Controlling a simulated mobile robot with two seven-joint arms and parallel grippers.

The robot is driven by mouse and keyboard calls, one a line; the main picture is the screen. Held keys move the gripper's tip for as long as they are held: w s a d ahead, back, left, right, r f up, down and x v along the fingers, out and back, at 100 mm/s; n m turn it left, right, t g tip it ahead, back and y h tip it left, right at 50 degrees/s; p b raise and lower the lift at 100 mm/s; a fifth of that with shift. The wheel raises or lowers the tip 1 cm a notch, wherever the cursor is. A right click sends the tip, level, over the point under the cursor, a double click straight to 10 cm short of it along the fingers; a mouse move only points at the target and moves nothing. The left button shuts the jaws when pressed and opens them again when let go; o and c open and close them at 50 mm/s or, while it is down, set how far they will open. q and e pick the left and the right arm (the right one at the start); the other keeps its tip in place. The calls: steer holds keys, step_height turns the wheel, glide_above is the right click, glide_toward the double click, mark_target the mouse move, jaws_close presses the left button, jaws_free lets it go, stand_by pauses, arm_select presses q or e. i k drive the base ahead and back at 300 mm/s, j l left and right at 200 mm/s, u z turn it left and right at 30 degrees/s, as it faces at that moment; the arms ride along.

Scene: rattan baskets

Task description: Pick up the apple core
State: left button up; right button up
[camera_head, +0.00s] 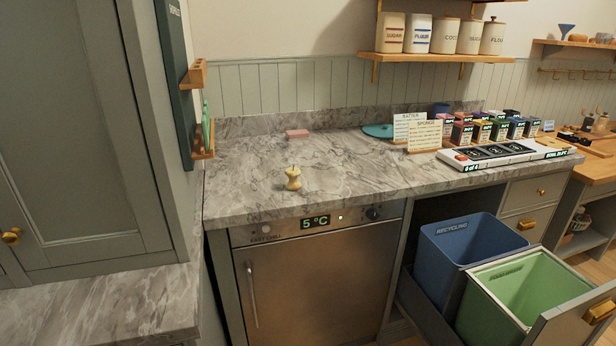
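The apple core (292,178) is pale yellow with a narrow waist and a short stem. It stands upright on the grey marbled countertop (240,193), near the front edge and above the steel chiller with the "5°C" display (315,222). Nothing touches it and nothing hides it. Neither of my grippers shows in the head view.
A pink block (297,133) lies behind the core. A teal disc (378,131), recipe cards (424,135), several small boxes and a white panel (510,154) stand to the right. Blue (468,238) and green (520,288) bins sit in a pulled-out drawer below. A tall cabinet (75,130) is at left.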

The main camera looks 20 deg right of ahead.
mark_target(291, 173)
steer(key=i+l, duration=0.2)
steer(key=l, duration=0.15)
steer(key=i+l, duration=0.2)
steer(key=l, duration=0.15)
steer(key=i+l, duration=0.2)
steer(key=l, duration=0.15)
